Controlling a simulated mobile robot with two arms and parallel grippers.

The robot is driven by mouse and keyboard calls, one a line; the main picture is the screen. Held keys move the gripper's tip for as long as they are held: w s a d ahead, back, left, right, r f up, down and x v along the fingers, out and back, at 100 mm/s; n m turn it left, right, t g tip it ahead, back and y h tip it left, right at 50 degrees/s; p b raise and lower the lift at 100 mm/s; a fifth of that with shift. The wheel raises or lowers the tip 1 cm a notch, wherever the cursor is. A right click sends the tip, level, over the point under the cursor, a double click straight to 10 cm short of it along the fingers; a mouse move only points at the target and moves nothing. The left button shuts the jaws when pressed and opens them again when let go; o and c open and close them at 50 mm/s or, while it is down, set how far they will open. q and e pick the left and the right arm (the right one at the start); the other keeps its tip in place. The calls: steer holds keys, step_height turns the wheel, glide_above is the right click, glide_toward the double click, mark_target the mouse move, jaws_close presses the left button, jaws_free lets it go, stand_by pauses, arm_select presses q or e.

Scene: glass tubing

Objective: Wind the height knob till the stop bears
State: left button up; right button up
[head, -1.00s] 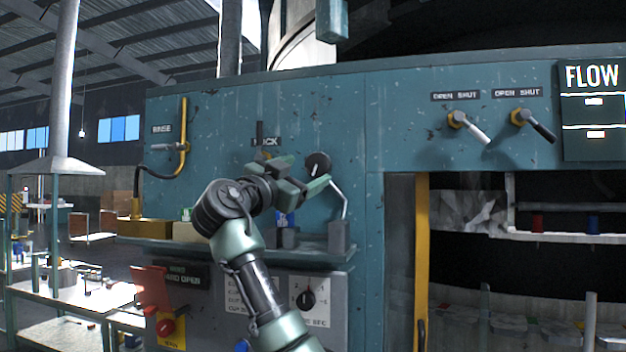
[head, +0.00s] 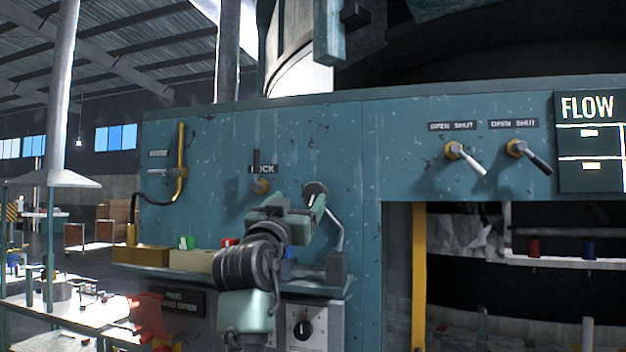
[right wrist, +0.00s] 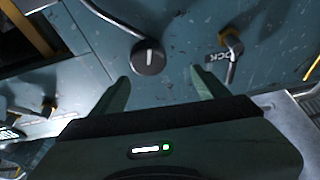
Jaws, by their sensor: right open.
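A round black knob with a white pointer line (right wrist: 148,57) sits on the teal panel, just beyond my fingertips in the right wrist view. In the head view this knob (head: 314,187) shows only in part behind my gripper. I cannot read a label on it, and I see no stop that I can be sure of. My right gripper (right wrist: 158,77) is open and empty, its fingers pointing at the panel. The knob is ahead of the gap, nearer the left finger, apart from both. My right gripper (head: 312,206) also shows in the head view. My left gripper is out of view.
A lever marked LOCK (head: 260,186) is left of the knob. A bent grey rod (head: 337,225) rises close on its right. A shelf (head: 310,287) with small blocks juts out below. Another dial (head: 303,329) is on the lower grey panel. Two OPEN SHUT levers (head: 465,158) (head: 528,155) are farther right.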

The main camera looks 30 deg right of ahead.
mark_target(314, 193)
steer(key=shift+s+d+f+p, duration=0.15)
steer(key=shift+d, duration=0.35)
steer(key=shift+s+d+f+p, duration=0.1)
steer(key=shift+d+p, duration=0.05)
steer(key=shift+d, duration=0.35)
steer(key=shift+n, duration=0.3)
steer(key=p+x, duration=0.4)
steer(key=x, duration=0.2)
steer(key=shift+w+r, duration=0.1)
steer(key=shift+w+d+p, duration=0.3)
steer(key=shift+w+d, duration=0.05)
steer(key=shift+d, duration=0.15)
steer(key=shift+a, duration=0.1)
steer(key=c, duration=1.3)
steer(key=shift+c, duration=0.2)
